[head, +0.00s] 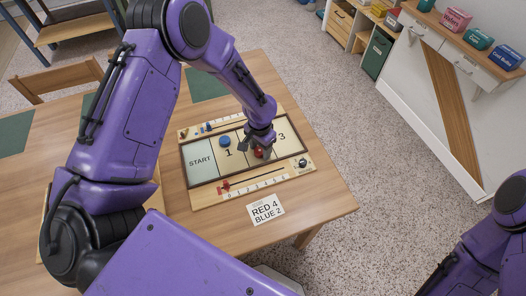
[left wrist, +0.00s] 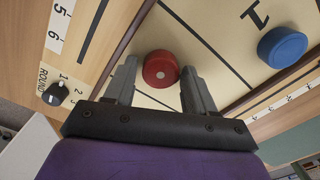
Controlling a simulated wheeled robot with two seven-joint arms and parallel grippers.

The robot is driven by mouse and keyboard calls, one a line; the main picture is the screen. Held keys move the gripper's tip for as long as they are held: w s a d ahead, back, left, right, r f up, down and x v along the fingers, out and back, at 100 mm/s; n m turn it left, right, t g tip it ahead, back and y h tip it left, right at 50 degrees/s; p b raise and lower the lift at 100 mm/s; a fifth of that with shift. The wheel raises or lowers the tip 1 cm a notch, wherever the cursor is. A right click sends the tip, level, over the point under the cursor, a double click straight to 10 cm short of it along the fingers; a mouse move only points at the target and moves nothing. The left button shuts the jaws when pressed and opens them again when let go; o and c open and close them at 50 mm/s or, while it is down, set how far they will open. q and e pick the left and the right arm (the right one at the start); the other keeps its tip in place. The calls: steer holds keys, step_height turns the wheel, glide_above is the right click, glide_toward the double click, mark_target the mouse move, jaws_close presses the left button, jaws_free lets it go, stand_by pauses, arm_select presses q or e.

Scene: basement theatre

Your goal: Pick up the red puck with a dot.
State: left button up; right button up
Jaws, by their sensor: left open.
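The red puck (left wrist: 160,69) with a pale dot on its top lies on the game board. In the left wrist view it is between the two fingertips of my left gripper (left wrist: 159,66), with a gap on each side. My left gripper is open and empty. In the head view this gripper (head: 260,143) points down over the board, and the red puck (head: 259,153) shows partly beneath it. The right arm shows at the lower right of the head view, but its gripper is out of view.
A blue puck (left wrist: 282,47) lies on the board near the 1; it also shows in the head view (head: 225,141). The board (head: 202,180) has raised dark edges, number scales and a round dial (left wrist: 56,92). A card (head: 265,210) reading RED 4, BLUE 2 lies in front.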

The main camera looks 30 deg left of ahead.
arm_select(q)
steer(key=c, duration=0.8)
steer(key=shift+r, duration=0.1)
